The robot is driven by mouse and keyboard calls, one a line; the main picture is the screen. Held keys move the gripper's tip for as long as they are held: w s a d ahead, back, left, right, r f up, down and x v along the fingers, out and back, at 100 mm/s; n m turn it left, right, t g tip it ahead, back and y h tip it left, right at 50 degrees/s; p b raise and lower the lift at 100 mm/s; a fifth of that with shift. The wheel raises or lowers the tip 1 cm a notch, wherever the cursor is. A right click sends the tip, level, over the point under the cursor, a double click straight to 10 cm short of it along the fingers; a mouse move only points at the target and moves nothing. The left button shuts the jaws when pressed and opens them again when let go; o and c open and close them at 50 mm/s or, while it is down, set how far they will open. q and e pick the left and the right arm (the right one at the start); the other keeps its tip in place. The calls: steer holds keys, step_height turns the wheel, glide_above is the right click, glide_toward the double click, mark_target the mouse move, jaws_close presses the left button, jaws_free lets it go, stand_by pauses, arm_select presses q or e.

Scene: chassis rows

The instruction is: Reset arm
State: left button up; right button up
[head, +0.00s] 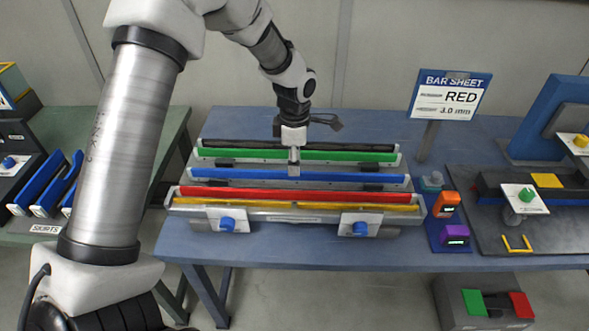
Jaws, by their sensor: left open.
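My left arm comes in from the left and reaches over the bar rack. My left gripper (294,168) points down over the middle of the rack, between the green bar (345,156) and the blue bar (350,178). It is open, and I see no bar lifted in it. Its fingertips overlap the blue bar in the picture; I cannot tell whether they touch it. My right gripper is not in view.
The rack also has a black bar (350,146), a red bar (330,194) and a yellow bar (300,206). A bar sheet sign (449,96) reading RED, 3.0 mm stands behind right. Orange (444,202) and purple (454,235) devices sit right of the rack.

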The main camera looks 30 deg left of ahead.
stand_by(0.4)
arm_select(q)
steer(key=s+d+f+g+b, duration=0.1)
steer(key=s+f+g, duration=0.1)
steer(key=s+f, duration=0.45)
steer(key=s+d+f+g+b, duration=0.15)
steer(key=s+f, duration=0.25)
steer(key=f, duration=0.5)
steer(key=s+d+f+m+b, duration=0.1)
steer(key=s+d+f+m, duration=0.1)
steer(key=s+f+m, duration=0.4)
steer(key=s+d+f+m+b, duration=0.1)
steer(key=s+d+f+m, duration=0.2)
steer(key=s, duration=0.6)
steer(key=s+d+f+m+b, duration=0.1)
steer(key=s+d+f+m, duration=0.1)
steer(key=s+f+m, duration=0.4)
steer(key=w+m+t, duration=0.1)
steer(key=m, duration=0.2)
steer(key=w+r+m+t, duration=0.1)
steer(key=m, duration=0.2)
steer(key=w+a+r+m+t, duration=0.1)
steer(key=m, duration=0.2)
steer(key=shift+w+t, duration=0.15)
steer(key=shift+t, duration=0.1)
steer(key=shift+a, duration=0.1)
